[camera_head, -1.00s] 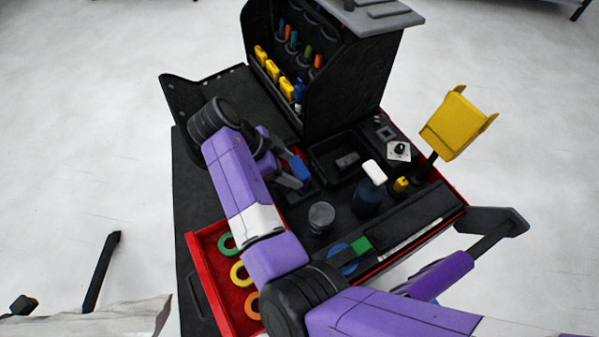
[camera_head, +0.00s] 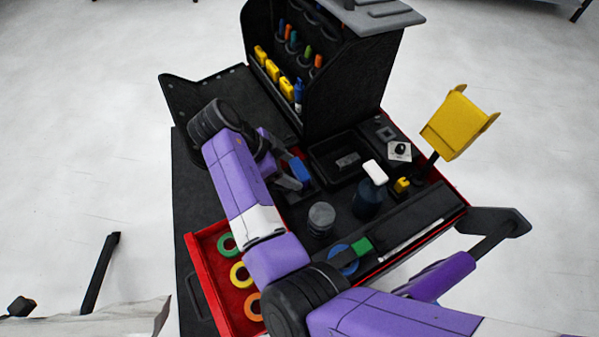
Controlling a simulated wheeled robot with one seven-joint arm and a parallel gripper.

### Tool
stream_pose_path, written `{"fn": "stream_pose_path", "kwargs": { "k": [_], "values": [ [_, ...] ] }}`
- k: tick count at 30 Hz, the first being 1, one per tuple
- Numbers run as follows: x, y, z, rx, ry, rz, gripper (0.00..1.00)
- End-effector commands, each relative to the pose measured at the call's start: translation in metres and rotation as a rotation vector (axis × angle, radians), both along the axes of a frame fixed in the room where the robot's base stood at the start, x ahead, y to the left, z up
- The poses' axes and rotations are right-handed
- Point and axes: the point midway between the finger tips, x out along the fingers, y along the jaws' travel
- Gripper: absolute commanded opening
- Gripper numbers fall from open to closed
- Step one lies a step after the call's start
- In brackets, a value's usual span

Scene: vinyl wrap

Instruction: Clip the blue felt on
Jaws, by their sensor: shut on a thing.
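My gripper (camera_head: 294,177) is at the end of the purple arm, low over the middle of the black cart top, in front of the black cabinet. It is shut on a small blue piece (camera_head: 300,170), which looks like the blue felt. The arm and fingers hide part of it. I cannot tell whether it touches anything beneath it. A green block (camera_head: 361,247) sits at the edge of a blue disc (camera_head: 341,262) near the front of the cart.
The black cabinet (camera_head: 345,85) holds yellow and coloured tools. A black tray (camera_head: 325,165), a dark bottle with a white cap (camera_head: 374,172) and a grey cylinder (camera_head: 321,217) stand close by. A red drawer (camera_head: 201,272) holds rings. A yellow holder (camera_head: 459,124) rises at right.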

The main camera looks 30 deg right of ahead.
Motion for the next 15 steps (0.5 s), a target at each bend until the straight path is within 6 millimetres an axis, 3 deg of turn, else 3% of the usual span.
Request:
{"fn": "stream_pose_path", "kwargs": {
  "k": [2, 3, 6, 15],
  "values": [
    [0.0001, -0.0001, 0.0002, 0.0, 0.0, 0.0, 0.3],
    [0.0001, -0.0001, 0.0002, 0.0, 0.0, 0.0, 0.73],
    [0.0001, -0.0001, 0.0002, 0.0, 0.0, 0.0, 0.92],
    [0.0003, 0.0003, 0.0006, 0.0, -0.001, 0.001, 0.92]
  ]
}}
